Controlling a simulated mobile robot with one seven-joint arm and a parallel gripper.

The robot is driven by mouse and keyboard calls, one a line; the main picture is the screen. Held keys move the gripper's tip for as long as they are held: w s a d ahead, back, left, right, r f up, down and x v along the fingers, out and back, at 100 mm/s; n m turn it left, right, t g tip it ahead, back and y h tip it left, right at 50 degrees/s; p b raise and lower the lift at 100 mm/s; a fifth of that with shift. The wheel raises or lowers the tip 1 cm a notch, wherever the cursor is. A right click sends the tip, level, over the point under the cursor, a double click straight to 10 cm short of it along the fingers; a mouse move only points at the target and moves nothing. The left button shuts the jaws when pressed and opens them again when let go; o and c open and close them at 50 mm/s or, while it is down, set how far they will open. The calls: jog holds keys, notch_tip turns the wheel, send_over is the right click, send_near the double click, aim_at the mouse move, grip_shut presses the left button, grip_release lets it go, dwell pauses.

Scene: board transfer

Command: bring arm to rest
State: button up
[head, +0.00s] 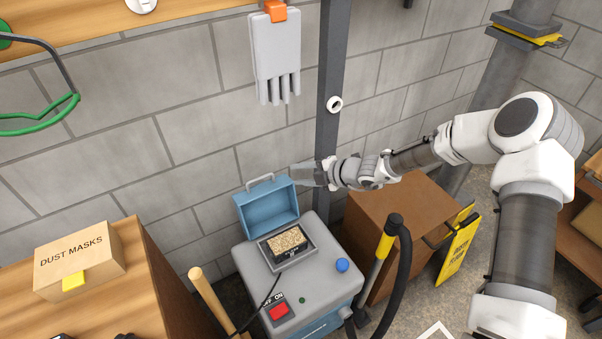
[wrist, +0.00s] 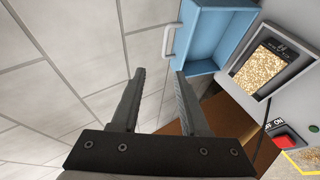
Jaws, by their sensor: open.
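My gripper (head: 307,174) is at the end of my arm, which reaches in from the right in the head view. It hangs in the air beside the raised blue lid (head: 266,211) of a grey machine (head: 306,279), near the block wall. In the wrist view my gripper (wrist: 157,75) shows two dark fingers spread apart with nothing between them. A dark board with a gold-speckled face (head: 288,242) lies in the machine's open recess. The same board (wrist: 262,72) shows at the right of the wrist view, apart from the fingers.
The machine has a red switch (head: 279,311) and a blue knob (head: 342,265). A brown cabinet (head: 400,220) stands below my arm. A black hose (head: 403,280) and a yellow sign (head: 457,250) are to the right. Grey gloves (head: 276,60) hang on the wall above.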

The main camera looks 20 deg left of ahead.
jog(key=shift+r, duration=0.1)
dwell(0.3)
jog(key=s+d+r+n+h, duration=0.1)
jog(key=s+d+r+n, duration=0.25)
jog(key=r+n, duration=0.4)
jog(key=s+d+r+n+h+p, duration=0.1)
jog(key=s+d+r+n+h, duration=0.15)
jog(key=d+r+n, duration=0.45)
jog(key=s+d+r+n+h, duration=0.1)
jog(key=s+d+r+n, duration=0.15)
jog(key=r+n, duration=0.45)
jog(key=s+d+r+n+t+h, duration=0.1)
jog(key=s+d+r+n+h, duration=0.2)
jog(key=s+d+n, duration=0.7)
jog(key=s+d+r+n+t+h+p, duration=0.1)
jog(key=s+d+r+n+h, duration=0.3)
jog(key=s+d+r+n, duration=0.3)
jog(key=s+d+n, duration=0.3)
jog(key=shift+d+t+p, duration=0.3)
jog(key=shift+d, duration=0.05)
jog(key=shift+a+n, duration=0.15)
jog(key=shift+n, duration=0.2)
